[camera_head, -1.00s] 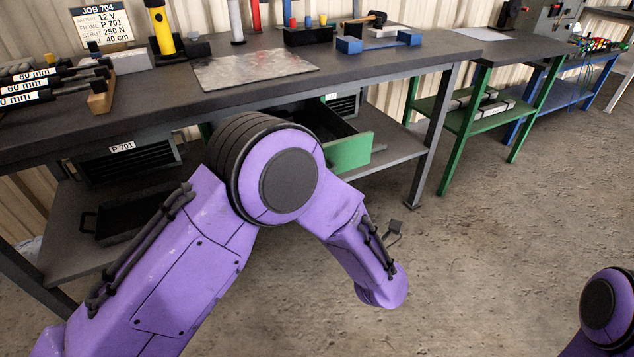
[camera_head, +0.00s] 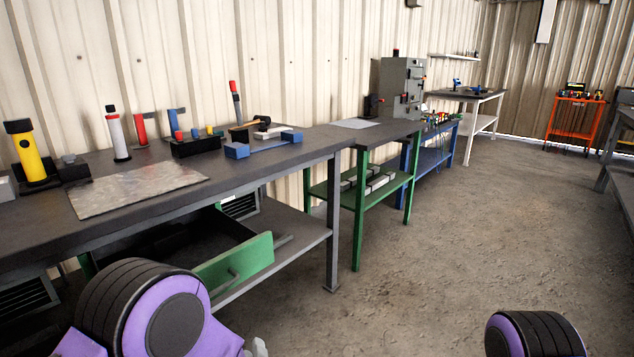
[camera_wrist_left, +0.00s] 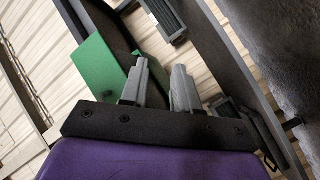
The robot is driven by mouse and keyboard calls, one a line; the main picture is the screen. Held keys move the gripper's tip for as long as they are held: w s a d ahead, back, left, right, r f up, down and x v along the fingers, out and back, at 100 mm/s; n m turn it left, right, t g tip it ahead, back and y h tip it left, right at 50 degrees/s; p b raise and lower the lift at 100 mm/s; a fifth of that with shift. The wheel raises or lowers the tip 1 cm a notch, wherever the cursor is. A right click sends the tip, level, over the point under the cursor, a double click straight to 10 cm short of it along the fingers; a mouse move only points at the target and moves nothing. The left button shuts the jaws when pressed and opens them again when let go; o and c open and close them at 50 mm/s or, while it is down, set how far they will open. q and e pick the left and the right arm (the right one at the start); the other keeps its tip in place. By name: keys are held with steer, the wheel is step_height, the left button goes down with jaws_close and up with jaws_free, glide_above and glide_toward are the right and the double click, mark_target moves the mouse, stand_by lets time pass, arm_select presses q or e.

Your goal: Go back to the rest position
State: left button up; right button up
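My left gripper (camera_head: 257,348) barely shows at the bottom edge of the head view, beside my purple left arm. In the left wrist view, its two grey fingers (camera_wrist_left: 160,70) stand apart with nothing visible between them. The open green-fronted drawer (camera_head: 235,262) under the dark workbench is just above and left of the gripper in the head view. Its green front (camera_wrist_left: 103,68) also shows in the left wrist view, behind and left of the fingers. Of my right arm, only a purple and black joint shows at the bottom right. The right gripper is out of view.
The dark workbench (camera_head: 290,157) carries a metal sheet (camera_head: 135,188), a yellow flashlight (camera_head: 30,155) and a blue fixture (camera_head: 263,145). A green-legged table (camera_head: 360,215) and a blue bench (camera_head: 432,158) follow to the right. The concrete floor at right is clear.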

arm_select(q)
steer(key=s+a+f+m+g+h, duration=0.1)
steer(key=s+a+f+m+g, duration=0.25)
steer(key=s+f, duration=0.4)
steer(key=s+a+f+m+g+h, duration=0.1)
steer(key=s+a+f+m+g, duration=0.1)
steer(key=s+a+f+g, duration=0.5)
steer(key=s+a+f, duration=0.2)
steer(key=s, duration=0.5)
steer(key=s+a+f+g, duration=0.2)
steer(key=s+a+f, duration=0.15)
steer(key=s, duration=0.45)
step_height(320, 180, up, 17)
steer(key=p, duration=1.7)
steer(key=shift+s+d+y, duration=0.15)
steer(key=shift+s+y, duration=0.15)
steer(key=shift+s, duration=0.05)
